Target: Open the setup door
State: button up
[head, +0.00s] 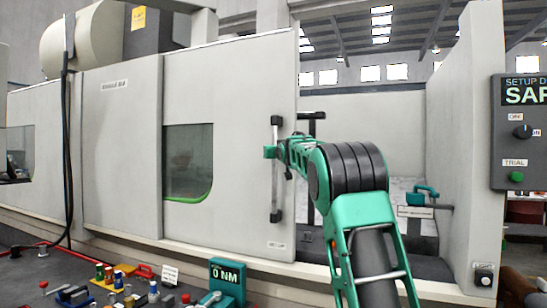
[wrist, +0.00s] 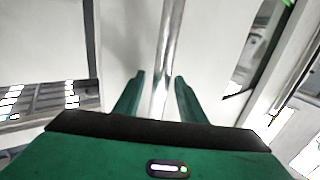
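The pale grey door panel (head: 240,90) carries a window (head: 188,162) and, near its right edge, an upright metal bar handle (head: 276,205). A wide opening shows to the right of the panel. My gripper (head: 270,152) is at the upper-middle part of the handle, reaching in from the right. In the wrist view, the bar (wrist: 163,45) runs between the two green fingers of my gripper (wrist: 160,82), with a narrow gap on each side. The fingers look open around the bar.
A control box (head: 518,130) with a knob and a green button hangs at the right. A light switch (head: 484,277) is below it. Tools and a green torque box (head: 227,280) lie along the front left. A black cable (head: 66,150) hangs at the left.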

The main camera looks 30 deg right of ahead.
jog(key=v, duration=1)
jog(key=shift+s+a, duration=0.25)
jog(key=shift+s, duration=0.05)
jog(key=shift+f, duration=0.1)
jog(key=s+f+m+g+y, duration=0.1)
jog(key=s+f+g, duration=0.4)
jog(key=s+f, duration=0.8)
jog(key=s+a+f+g+y, duration=0.2)
jog(key=s+a+f+g, duration=0.2)
jog(key=s+f, duration=0.6)
jog(key=s+a+f+g+y, duration=0.1)
jog(key=s+a+f+g, duration=0.3)
jog(key=s, duration=1.2)
jog(key=s+a+f+m+g+y, duration=0.1)
jog(key=s+a+f+g, duration=0.3)
jog(key=s+a+f, duration=0.4)
jog(key=s+f+y, duration=0.1)
jog(key=s+f, duration=0.5)
jog(key=f, duration=0.2)
jog(key=shift+a+f+y, duration=0.3)
jog(key=shift+f, duration=0.05)
jog(key=shift+s, duration=0.1)
jog(key=shift+w+f, duration=0.25)
jog(key=shift+w, duration=0.4)
